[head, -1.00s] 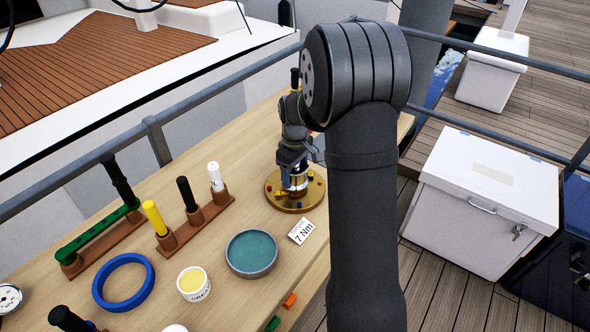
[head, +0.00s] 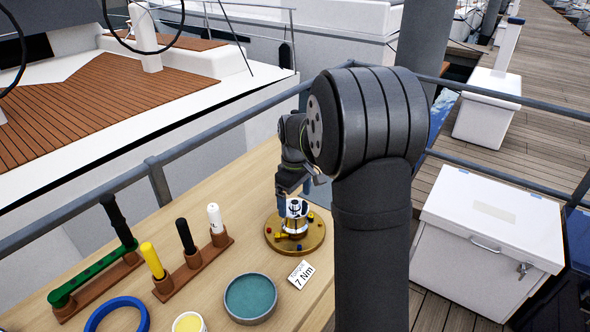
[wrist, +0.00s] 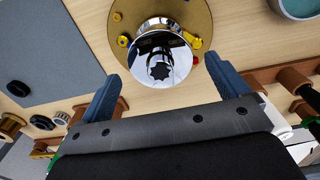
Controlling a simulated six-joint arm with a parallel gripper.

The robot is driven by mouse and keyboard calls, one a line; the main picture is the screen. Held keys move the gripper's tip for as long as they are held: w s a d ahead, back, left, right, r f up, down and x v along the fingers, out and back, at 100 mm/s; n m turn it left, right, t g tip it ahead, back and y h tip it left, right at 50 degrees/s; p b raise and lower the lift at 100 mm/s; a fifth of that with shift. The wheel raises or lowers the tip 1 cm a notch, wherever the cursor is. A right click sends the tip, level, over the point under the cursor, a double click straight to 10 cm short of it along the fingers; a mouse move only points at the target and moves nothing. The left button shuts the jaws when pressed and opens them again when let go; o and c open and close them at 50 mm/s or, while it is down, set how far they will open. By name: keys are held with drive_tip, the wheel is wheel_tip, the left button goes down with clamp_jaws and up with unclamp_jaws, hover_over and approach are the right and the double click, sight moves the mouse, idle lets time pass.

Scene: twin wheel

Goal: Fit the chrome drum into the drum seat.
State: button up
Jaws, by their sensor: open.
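The chrome drum (head: 295,222) stands upright on the round brass base (head: 272,241) on the wooden bench. In the wrist view the shiny drum (wrist: 164,64) has a dark star-shaped opening in its top, and the brass base (wrist: 196,18) shows behind it. The drum hides the seat under it, so I cannot tell how deep it sits. My gripper (head: 293,193) is just above the drum. In the wrist view its blue fingers are open, one on each side of the drum and apart from it.
Small yellow, red and blue pieces sit around the base. A "7 Nm" card (head: 300,274) and a teal-lined round dish (head: 250,298) lie in front. Racks with upright handles (head: 192,266) stand left. A grey mat (wrist: 45,55) shows in the wrist view. A rail runs behind the bench.

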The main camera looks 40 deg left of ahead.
sight(295, 212)
wheel_tip(295, 212, up, 11)
drive_tip(key=shift+f, duration=0.1)
idle(0.7)
wheel_tip(295, 212, down, 17)
drive_tip(key=shift+f, duration=0.2)
drive_tip(key=shift+r, duration=0.2)
drive_tip(key=shift+r, duration=0.1)
idle(0.3)
wheel_tip(295, 212, up, 16)
wheel_tip(295, 212, down, 16)
drive_tip(key=shift+f, duration=0.25)
wheel_tip(295, 212, up, 4)
drive_tip(key=shift+f, duration=0.15)
drive_tip(key=shift+r, duration=0.7)
